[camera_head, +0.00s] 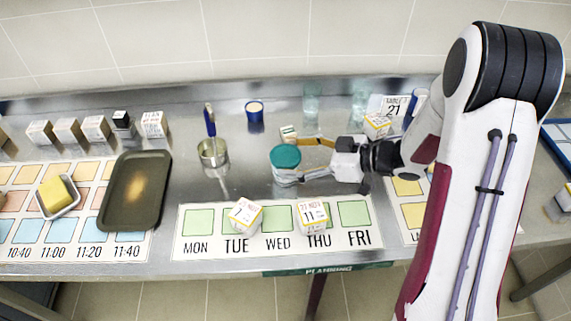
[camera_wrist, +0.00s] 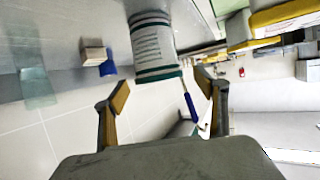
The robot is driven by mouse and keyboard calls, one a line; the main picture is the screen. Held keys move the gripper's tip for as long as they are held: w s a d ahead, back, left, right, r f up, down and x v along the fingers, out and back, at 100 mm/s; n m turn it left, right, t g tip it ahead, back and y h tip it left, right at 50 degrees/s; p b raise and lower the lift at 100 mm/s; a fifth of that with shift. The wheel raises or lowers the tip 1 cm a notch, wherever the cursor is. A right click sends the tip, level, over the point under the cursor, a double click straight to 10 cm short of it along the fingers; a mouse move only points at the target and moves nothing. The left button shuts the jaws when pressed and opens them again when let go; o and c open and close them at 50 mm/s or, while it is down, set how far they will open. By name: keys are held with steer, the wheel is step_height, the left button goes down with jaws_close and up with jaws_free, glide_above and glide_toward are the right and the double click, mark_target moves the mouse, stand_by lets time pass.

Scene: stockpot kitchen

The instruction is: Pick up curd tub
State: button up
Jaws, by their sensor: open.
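The curd tub (camera_head: 285,176), a clear-white tub with a teal lid, stands on the steel counter behind the planning mat. In the wrist view the tub (camera_wrist: 152,45) shows printed text and teal bands, straight ahead of the fingers. My gripper (camera_head: 302,159) is open and reaches in from the right, low over the counter. Its fingertips are just short of the tub or at its near side. In the wrist view my gripper (camera_wrist: 163,87) has one finger each side of the tub's line, with nothing between the finger pads.
A small box (camera_head: 289,133) stands close behind the tub. A blue cup (camera_head: 255,112) and a metal pot (camera_head: 213,153) with a blue-handled tool stand to the left. Two dated boxes, one at TUE (camera_head: 245,216) and one at THU (camera_head: 312,215), sit in front.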

steer(key=shift+x, duration=1.75)
steer(key=shift+w, duration=0.1)
steer(key=c, duration=1.4)
